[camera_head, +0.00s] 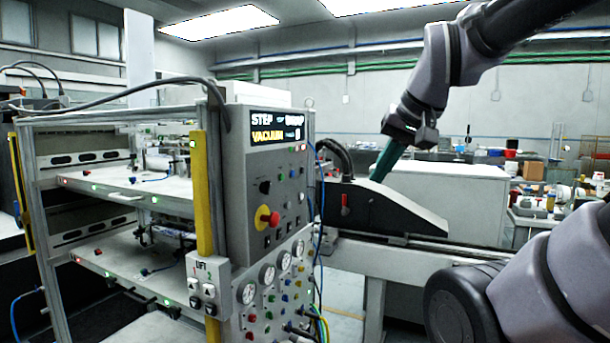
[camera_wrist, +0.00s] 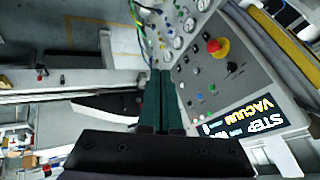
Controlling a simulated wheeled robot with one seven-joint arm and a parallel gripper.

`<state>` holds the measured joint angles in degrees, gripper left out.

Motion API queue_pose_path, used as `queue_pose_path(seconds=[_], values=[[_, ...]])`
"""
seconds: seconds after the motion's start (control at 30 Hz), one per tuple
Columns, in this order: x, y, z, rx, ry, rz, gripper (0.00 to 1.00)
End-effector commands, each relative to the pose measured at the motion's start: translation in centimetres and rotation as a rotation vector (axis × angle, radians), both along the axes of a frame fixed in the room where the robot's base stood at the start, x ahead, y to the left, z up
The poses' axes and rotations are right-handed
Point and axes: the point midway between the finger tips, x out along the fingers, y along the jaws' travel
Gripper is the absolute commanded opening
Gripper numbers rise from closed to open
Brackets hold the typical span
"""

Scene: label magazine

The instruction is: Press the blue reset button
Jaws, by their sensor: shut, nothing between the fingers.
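The grey control panel (camera_head: 275,185) stands left of centre in the head view, with a STEP / VACUUM display (camera_head: 277,131) at its top. It carries several small coloured buttons and lamps, some bluish, too small for me to tell which is the blue reset button. The panel shows at the upper right in the wrist view (camera_wrist: 225,75), rotated. My gripper (camera_head: 379,179) has dark green fingers, shut and empty, pointing down to the right of the panel and apart from it in the head view. In the wrist view the fingertips (camera_wrist: 160,74) overlap the panel's edge.
A red mushroom knob on yellow (camera_head: 267,217) sticks out of the panel. Pressure gauges (camera_head: 267,273) and hoses lie below. A black sloped guard (camera_head: 385,212) and a rail stand right of the panel. A yellow post (camera_head: 202,195) borders its left side.

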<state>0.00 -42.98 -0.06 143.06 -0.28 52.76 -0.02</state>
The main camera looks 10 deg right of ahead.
Motion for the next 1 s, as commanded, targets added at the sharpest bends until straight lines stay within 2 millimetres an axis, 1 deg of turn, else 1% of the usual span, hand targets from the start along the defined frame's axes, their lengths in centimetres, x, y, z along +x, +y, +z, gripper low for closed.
queue_pose_path(seconds=[0.17,0.27,0.33,0.37,0.47,0.5,0.57,0.6,0.67,0.7,0.8,0.9,1.0], values=[[0.2,0.0,0.0,-0.001,0.002,0.005,0.00],[1.4,0.4,0.1,-0.003,0.014,0.034,0.00],[3.0,0.8,0.2,-0.006,0.026,0.077,0.00],[3.9,1.0,0.1,-0.007,0.032,0.101,0.00],[7.8,1.8,0.0,-0.001,0.043,0.199,0.00],[9.6,2.0,-0.2,0.004,0.043,0.240,0.00],[12.4,2.2,-0.7,0.015,0.036,0.301,0.00],[14.2,2.3,-1.0,0.023,0.028,0.339,0.00],[16.8,2.2,-1.6,0.034,0.009,0.391,0.00],[18.5,2.1,-2.1,0.042,-0.005,0.422,0.00],[22.0,1.7,-3.2,0.059,-0.045,0.482,0.00],[24.6,1.3,-4.2,0.070,-0.080,0.521,0.00],[26.0,1.0,-4.8,0.073,-0.104,0.544,0.00]])
